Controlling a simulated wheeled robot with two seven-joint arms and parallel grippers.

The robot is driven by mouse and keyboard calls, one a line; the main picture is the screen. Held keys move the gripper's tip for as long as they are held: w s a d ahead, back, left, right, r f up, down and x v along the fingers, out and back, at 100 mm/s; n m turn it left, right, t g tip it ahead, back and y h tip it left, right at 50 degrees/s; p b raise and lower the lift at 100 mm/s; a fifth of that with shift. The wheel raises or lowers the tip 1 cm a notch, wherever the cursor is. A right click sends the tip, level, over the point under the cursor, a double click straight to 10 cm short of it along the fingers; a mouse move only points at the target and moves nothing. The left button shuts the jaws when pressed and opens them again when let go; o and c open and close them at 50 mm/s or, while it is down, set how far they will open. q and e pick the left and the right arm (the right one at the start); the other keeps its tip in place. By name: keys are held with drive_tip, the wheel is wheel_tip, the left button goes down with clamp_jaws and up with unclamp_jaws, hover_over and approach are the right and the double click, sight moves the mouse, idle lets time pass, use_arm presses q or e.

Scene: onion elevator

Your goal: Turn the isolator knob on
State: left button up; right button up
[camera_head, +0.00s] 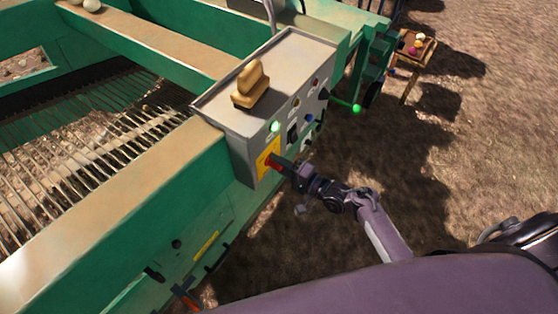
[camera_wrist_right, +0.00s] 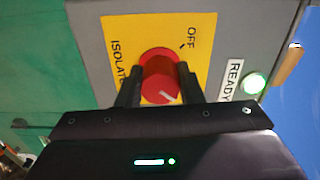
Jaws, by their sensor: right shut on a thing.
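The red isolator knob (camera_wrist_right: 160,78) sits on a yellow plate (camera_wrist_right: 200,28) marked "OFF" and "ISOLAT…". The plate also shows on the grey control box in the head view (camera_head: 263,168). My right gripper (camera_wrist_right: 160,88) is shut on the knob, one dark finger on each side. In the head view my right gripper (camera_head: 281,165) reaches the box front from the lower right. A white line on the knob's face slants in the wrist view, away from the OFF label. The green READY lamp (camera_wrist_right: 253,83) is lit. My left gripper is not in view.
The grey control box (camera_head: 285,65) carries other buttons and switches right of the plate, and a tan object (camera_head: 250,85) on top. Green machine beams (camera_head: 120,200) and a rod conveyor (camera_head: 90,140) lie left. Open ground (camera_head: 480,160) lies right, with a small table behind.

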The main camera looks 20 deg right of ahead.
drive_tip(key=shift+m, duration=0.4)
drive_tip(key=o, duration=1)
drive_tip(key=shift+c, duration=0.2)
drive_tip(key=b+v, duration=0.1)
drive_tip(key=v, duration=0.6)
drive_tip(key=shift+s+d, duration=0.3)
